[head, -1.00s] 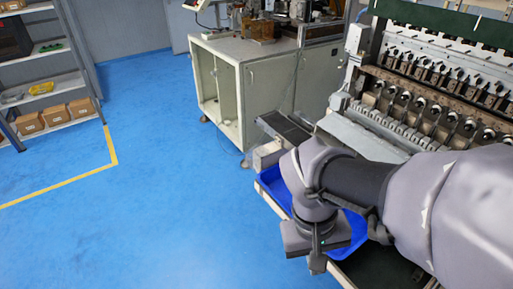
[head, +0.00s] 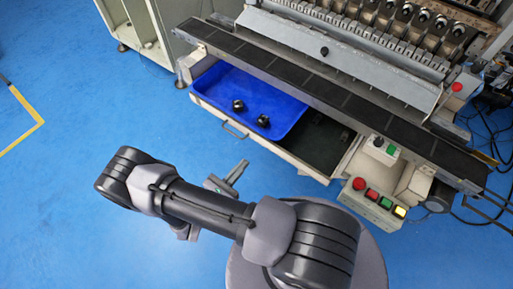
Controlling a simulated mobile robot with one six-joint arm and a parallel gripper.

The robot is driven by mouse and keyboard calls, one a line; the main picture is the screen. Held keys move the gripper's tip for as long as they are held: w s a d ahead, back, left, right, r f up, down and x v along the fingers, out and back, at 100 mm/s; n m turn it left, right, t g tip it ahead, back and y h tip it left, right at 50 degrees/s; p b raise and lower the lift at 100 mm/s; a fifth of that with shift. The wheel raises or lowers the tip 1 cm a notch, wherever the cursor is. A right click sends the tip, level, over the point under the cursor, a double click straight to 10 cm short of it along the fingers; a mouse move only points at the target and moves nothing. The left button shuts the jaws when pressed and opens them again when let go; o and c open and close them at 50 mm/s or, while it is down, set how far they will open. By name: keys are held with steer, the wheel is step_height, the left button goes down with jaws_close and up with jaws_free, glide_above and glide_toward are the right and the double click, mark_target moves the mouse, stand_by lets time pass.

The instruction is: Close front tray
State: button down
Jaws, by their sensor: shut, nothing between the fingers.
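The front tray (head: 290,156) is a pale drawer under the coil winder's dark front rail, and it is pulled out. A blue bin (head: 283,107) sits in its left part, and the right part shows a dark bare floor. The tray's handle (head: 235,130) is on its front face at the left. My gripper (head: 233,173) is just in front of the tray, low and apart from it, shut and empty. My arm partly hides the gripper's body.
Two small black parts (head: 251,112) lie in the blue bin. A control box (head: 376,200) with coloured buttons juts out right of the tray. A dark conveyor rail (head: 300,81) runs above. Blue floor is free to the left.

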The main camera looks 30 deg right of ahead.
mark_target(263, 142)
steer(key=b+x, duration=0.1)
steer(key=x, duration=0.8)
steer(key=shift+f+b, duration=0.1)
steer(key=shift+b, duration=0.25)
